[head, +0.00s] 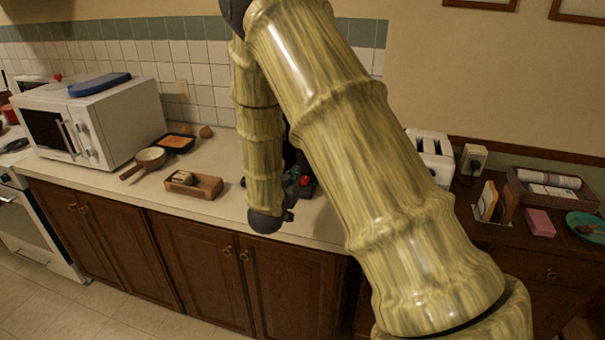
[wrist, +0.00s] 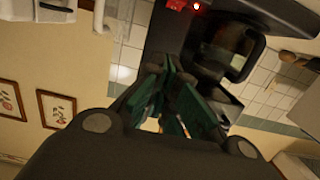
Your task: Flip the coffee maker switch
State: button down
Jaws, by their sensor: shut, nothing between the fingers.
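The black coffee maker (wrist: 215,45) shows at the top of the wrist view, with a dark glass carafe (wrist: 236,48) in it. A small red lit spot (wrist: 197,5) shows on its body at the top edge, beside a dark opening; I cannot tell the switch's position. My gripper (wrist: 168,72) is shut and empty, its green-padded fingers pointing toward the coffee maker. I cannot tell whether they touch it. In the head view my arm hides most of the coffee maker; a small red part (head: 306,181) shows beside the dark gripper area.
A white microwave (head: 112,120) with a blue item (head: 99,84) on top stands at left. A white toaster (head: 432,155) stands right of my arm.

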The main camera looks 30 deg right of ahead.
jog(key=p, duration=0.4)
send_over(305, 182)
jog(key=shift+s+a+f, duration=0.2)
jog(key=shift+a+f, duration=0.15)
jog(key=shift+f, duration=0.05)
jog(key=shift+w+d+f+p, duration=0.1)
jog(key=shift+d+f+p, duration=0.05)
jog(key=shift+f, duration=0.25)
jog(key=shift+w+d+f+p, duration=0.1)
jog(key=shift+d+f+p, duration=0.05)
jog(key=shift+f, duration=0.25)
jog(key=shift+w+d+f+p, duration=0.15)
jog(key=shift+f+p, duration=0.4)
jog(key=shift+f, duration=0.85)
